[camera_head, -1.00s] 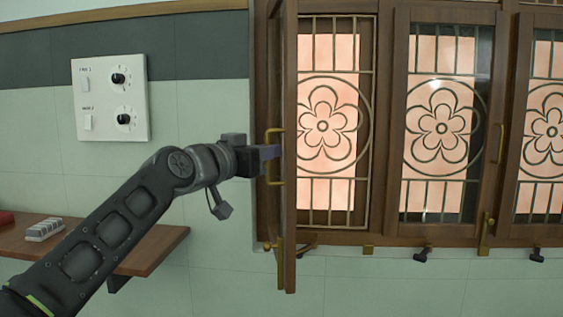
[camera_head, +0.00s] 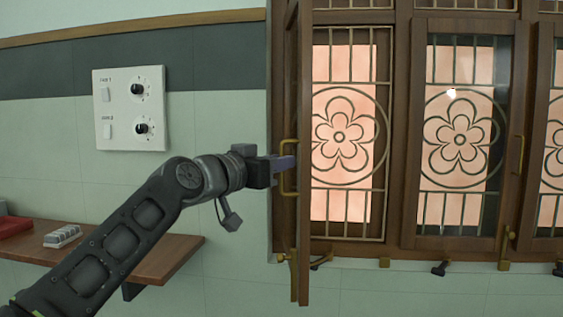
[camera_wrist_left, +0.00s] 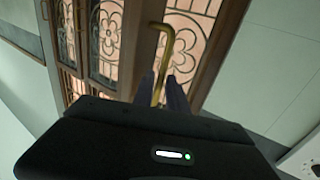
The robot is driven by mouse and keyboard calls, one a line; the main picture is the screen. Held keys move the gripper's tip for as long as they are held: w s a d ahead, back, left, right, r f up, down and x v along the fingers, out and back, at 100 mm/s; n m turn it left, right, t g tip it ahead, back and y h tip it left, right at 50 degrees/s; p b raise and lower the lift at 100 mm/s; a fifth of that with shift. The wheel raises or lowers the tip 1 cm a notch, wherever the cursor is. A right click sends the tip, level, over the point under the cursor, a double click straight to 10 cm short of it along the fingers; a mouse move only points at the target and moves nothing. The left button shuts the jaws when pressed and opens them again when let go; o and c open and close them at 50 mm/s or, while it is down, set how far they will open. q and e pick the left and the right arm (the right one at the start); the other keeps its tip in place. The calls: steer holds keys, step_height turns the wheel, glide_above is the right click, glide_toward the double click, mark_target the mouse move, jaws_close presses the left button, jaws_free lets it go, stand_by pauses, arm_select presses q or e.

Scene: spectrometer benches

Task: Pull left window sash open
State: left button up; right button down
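The left window sash (camera_head: 304,200) is a brown wooden frame standing swung out from the wall, seen nearly edge-on in the head view. It bears a brass pull handle (camera_head: 283,180), which also shows in the left wrist view (camera_wrist_left: 158,68). My left gripper (camera_head: 286,163) is at this handle. In the wrist view its two dark fingers (camera_wrist_left: 164,92) lie close on either side of the brass bar and appear shut on it. The fingertips are partly hidden by the handle and sash in the head view. My right gripper is not in view.
Behind the sash is a fixed metal grille (camera_head: 340,135) with a flower pattern. Another sash (camera_head: 405,200) stands to the right. A switch panel (camera_head: 130,108) is on the wall at left. A wooden shelf (camera_head: 165,262) juts out below my left arm.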

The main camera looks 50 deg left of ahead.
arm_select(q)
steer(key=s+d, duration=0.1)
steer(key=s, duration=0.5)
steer(key=shift+s+d, duration=0.15)
steer(key=shift+s, duration=0.15)
